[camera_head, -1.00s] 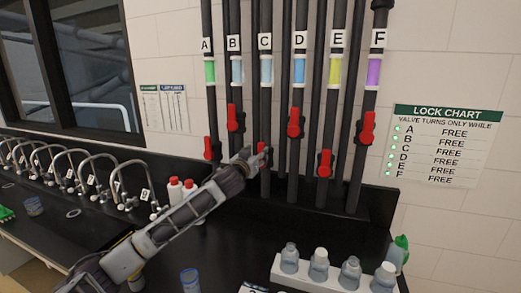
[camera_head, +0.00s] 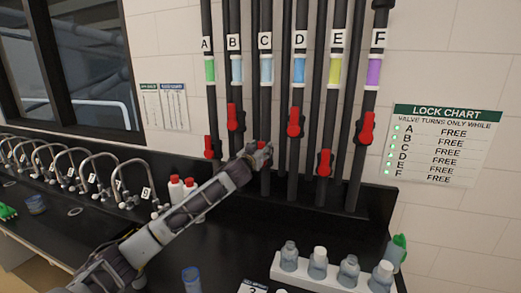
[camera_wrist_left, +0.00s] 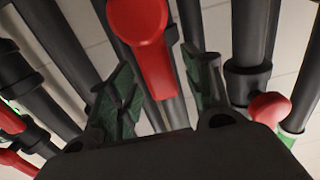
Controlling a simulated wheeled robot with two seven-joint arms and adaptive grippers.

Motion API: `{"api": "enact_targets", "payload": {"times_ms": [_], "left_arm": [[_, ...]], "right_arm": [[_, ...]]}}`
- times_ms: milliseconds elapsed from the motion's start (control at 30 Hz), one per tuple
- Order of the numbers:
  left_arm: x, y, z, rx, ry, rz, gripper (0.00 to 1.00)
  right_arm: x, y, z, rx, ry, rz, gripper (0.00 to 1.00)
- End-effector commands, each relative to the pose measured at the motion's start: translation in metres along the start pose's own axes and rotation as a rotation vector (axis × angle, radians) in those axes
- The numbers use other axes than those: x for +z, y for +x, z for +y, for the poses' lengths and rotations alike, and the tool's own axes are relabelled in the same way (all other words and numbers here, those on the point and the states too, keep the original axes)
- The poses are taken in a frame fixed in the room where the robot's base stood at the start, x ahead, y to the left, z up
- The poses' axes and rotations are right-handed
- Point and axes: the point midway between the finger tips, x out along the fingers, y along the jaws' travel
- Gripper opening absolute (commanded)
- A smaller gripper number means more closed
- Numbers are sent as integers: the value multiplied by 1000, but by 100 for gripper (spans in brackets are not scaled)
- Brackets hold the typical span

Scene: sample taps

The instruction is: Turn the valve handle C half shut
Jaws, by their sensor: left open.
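Pipe C (camera_head: 266,110) carries a light-blue band under its letter C. Its red valve handle C (camera_head: 262,145) is low on the pipe, mostly hidden behind my left gripper (camera_head: 257,154) in the head view. In the left wrist view, a red handle (camera_wrist_left: 140,25), which looks like handle C, hangs with its long end between the two green-padded fingers of my left gripper (camera_wrist_left: 158,65). The fingers are open, one on each side of it, with gaps visible. I cannot tell how deep the handle sits between them. My right gripper is not in view.
Red handles B (camera_head: 235,117), D (camera_head: 296,122), E (camera_head: 324,163) and F (camera_head: 366,128) are on neighbouring pipes. The lock chart (camera_head: 437,146) reads FREE for every valve. A white bottle rack (camera_head: 320,277) stands on the black bench, front right. Curved taps line the left.

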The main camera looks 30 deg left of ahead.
Motion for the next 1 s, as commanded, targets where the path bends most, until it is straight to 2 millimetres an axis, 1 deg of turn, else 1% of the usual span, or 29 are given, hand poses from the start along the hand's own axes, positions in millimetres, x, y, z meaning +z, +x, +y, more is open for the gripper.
{"api": "enact_targets", "payload": {"times_ms": [167, 500, 567, 1000], "left_arm": [[0, 0, 0, 0, 0, 0, 50], [0, 0, 0, 0, 0, 0, 6], [0, 0, 0, 0, 0, 0, 0], [0, 3, 0, -1, -12, 0, 0]], "right_arm": [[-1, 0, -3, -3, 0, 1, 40], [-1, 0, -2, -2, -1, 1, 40], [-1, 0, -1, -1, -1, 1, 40], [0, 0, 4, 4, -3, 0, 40]]}}
